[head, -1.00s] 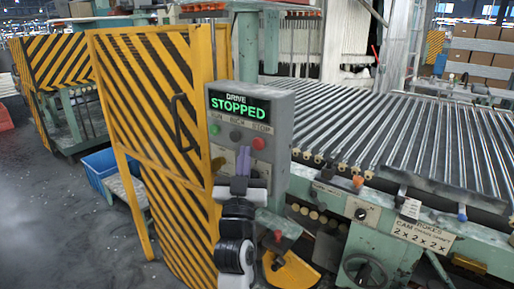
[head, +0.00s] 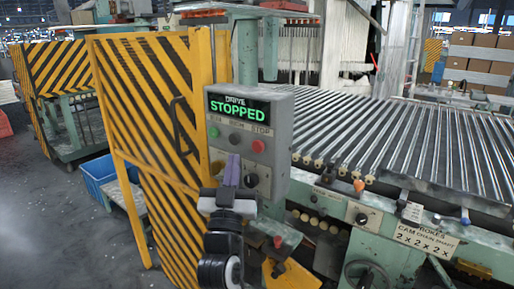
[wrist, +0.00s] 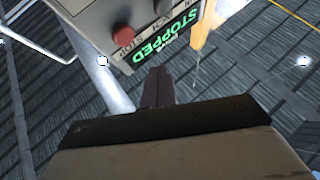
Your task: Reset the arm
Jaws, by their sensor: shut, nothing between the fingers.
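My gripper (head: 231,170) is in front of the lower part of the grey control box in the head view. Its purple-grey fingers are closed together, point upward and hold nothing. The fingers also show in the wrist view (wrist: 157,87), just below the box's edge in the picture. The control box (head: 279,110) has a green display (head: 239,107) reading "DRIVE STOPPED", a red button (head: 258,146) and a dark knob beside the fingers. In the wrist view the box (wrist: 95,18) and its red button (wrist: 122,35) appear upside down. I cannot tell whether the fingertips touch the box.
A yellow-and-black striped guard (head: 150,95) stands left of the box. A machine bed of metal rollers (head: 400,140) lies to the right, with a green frame and knobs below. A blue bin (head: 97,172) sits on the floor at left. Open floor lies further left.

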